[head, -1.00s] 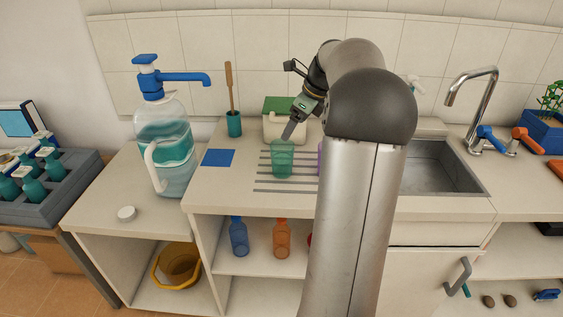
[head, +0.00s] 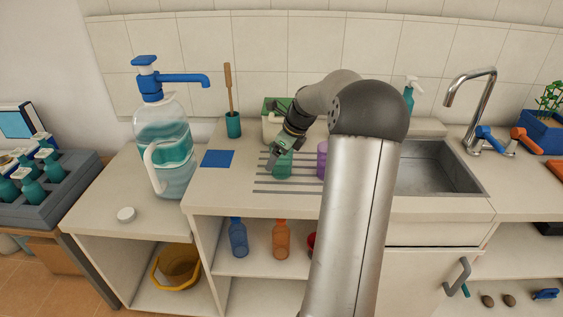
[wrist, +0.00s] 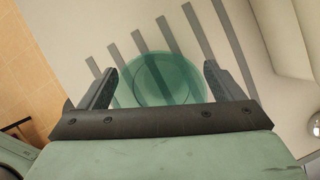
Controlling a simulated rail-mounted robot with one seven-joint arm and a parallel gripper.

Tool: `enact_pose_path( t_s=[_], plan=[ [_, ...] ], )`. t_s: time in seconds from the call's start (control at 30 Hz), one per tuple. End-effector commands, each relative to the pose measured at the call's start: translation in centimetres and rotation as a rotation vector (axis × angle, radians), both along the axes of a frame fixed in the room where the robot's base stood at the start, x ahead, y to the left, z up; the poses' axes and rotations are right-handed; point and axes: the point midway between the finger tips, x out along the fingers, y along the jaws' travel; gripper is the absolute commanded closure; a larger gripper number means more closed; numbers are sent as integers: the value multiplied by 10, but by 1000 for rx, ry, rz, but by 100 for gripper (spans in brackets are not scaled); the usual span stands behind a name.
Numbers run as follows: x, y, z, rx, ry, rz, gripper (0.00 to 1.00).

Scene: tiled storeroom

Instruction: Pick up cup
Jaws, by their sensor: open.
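A translucent green cup (head: 282,168) stands upright on the dark drainage grooves of the counter, left of the sink. A purple cup (head: 322,158) stands to its right, partly hidden by my arm. My gripper (head: 274,164) is at the green cup, angled down over it. In the wrist view my gripper (wrist: 158,88) is open, and the green cup (wrist: 160,75) shows between its two fingers, with one finger on each side. I cannot tell whether the fingers touch the cup.
A green-lidded container (head: 272,122) stands behind the cup. A large water jug with a blue pump (head: 163,140) and a blue square (head: 218,158) are to the left. The sink (head: 435,172) is to the right. The counter in front of the cup is clear.

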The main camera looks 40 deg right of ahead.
Motion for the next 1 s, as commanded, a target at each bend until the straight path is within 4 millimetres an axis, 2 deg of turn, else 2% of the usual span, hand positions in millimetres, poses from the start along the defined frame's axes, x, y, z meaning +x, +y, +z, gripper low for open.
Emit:
enact_pose_path(
  t_s=[0.1,0.13,0.3,0.67,0.83,0.93,1.0],
  plan=[
    [0,0,0,0,0,0,13],
    [0,0,0,0,0,0,16],
    [0,0,1,0,0,0,60],
    [0,0,3,-1,-1,1,60],
    [1,0,18,-3,-3,2,60],
    [1,0,35,-3,-4,0,60],
    [-11,-3,46,-5,-3,-2,60]
  ],
)
